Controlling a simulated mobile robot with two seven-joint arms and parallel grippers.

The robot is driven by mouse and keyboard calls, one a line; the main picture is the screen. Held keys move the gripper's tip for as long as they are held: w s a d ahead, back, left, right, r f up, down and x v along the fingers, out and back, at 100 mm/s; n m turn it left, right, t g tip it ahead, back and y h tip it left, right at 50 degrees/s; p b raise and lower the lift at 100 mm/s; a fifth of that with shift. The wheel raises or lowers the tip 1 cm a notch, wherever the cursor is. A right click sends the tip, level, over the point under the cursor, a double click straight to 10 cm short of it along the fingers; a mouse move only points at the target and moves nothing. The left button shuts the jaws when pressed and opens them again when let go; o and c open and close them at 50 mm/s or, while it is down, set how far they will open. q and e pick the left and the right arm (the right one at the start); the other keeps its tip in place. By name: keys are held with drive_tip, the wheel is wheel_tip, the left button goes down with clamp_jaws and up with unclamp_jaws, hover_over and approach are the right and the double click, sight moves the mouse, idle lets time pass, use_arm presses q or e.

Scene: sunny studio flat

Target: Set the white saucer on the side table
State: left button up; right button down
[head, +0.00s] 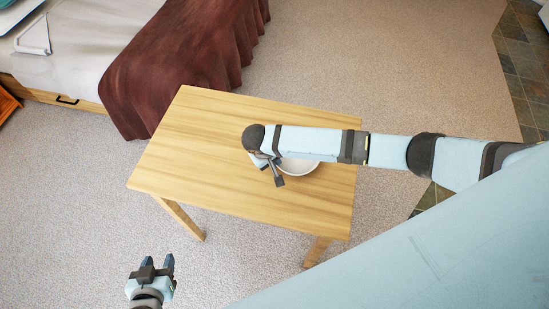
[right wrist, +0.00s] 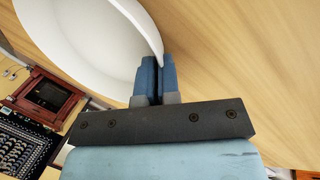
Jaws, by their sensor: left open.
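The white saucer (head: 300,167) is at the side table (head: 205,130), over the right part of its wooden top, partly hidden by my right arm in the head view. In the right wrist view the saucer (right wrist: 85,40) fills the upper left, its rim running between the two blue fingers. My right gripper (right wrist: 159,75) is shut on that rim; it also shows in the head view (head: 272,172). I cannot tell whether the saucer touches the tabletop. My left gripper (head: 158,262) is open and empty, low over the carpet in front of the table.
A bed (head: 90,35) with a dark red throw (head: 185,60) stands behind the table at the left. The left part and front of the tabletop are bare. Carpet (head: 400,60) surrounds the table, with dark tiles (head: 530,65) at the far right.

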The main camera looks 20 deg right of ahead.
drive_tip(key=c, duration=1.3)
unclamp_jaws()
drive_tip(key=shift+f, duration=0.1)
drive_tip(key=shift+c, duration=0.2)
